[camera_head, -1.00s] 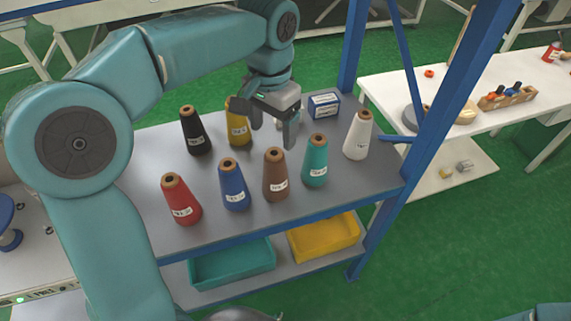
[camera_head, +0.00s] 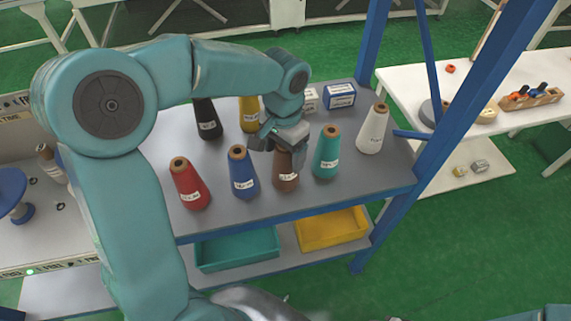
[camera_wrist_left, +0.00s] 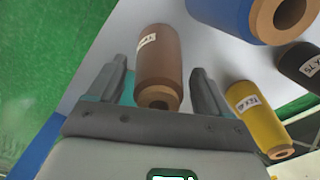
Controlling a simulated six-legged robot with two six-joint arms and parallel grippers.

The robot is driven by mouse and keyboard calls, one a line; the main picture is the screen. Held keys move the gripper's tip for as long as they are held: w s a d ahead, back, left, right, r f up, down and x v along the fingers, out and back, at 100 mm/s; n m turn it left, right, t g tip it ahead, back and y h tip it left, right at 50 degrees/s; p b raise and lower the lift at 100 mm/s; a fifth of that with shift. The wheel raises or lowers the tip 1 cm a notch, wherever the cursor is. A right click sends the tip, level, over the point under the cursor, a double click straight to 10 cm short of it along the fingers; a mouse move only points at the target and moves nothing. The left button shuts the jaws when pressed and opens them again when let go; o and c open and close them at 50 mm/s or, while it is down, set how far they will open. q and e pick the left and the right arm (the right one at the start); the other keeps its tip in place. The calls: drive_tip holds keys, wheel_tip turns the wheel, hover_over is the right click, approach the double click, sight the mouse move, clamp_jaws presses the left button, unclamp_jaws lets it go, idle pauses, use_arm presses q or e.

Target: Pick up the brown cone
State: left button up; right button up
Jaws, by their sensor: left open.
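The brown cone (camera_head: 285,170) stands upright on the grey shelf (camera_head: 330,192), in the front row between the blue cone (camera_head: 242,172) and the teal cone (camera_head: 326,152). My left gripper (camera_head: 277,148) is over its top, and hides part of it in the head view. In the left wrist view the brown cone (camera_wrist_left: 160,65) lies between the two open fingers of the gripper (camera_wrist_left: 160,95), with a gap visible on the right side. Its tan top faces the wrist. My right gripper does not show; only a bit of teal at the bottom right corner is visible.
A red cone (camera_head: 189,183), a black cone (camera_head: 207,119), a yellow cone (camera_head: 249,113) and a white cone (camera_head: 373,128) stand around. A blue box (camera_head: 341,95) is at the back. Blue rack posts (camera_head: 375,40) rise at the right. Teal and yellow bins (camera_head: 330,229) sit below.

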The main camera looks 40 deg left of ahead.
use_arm(q)
drive_tip(key=shift+f, duration=0.3)
clamp_jaws()
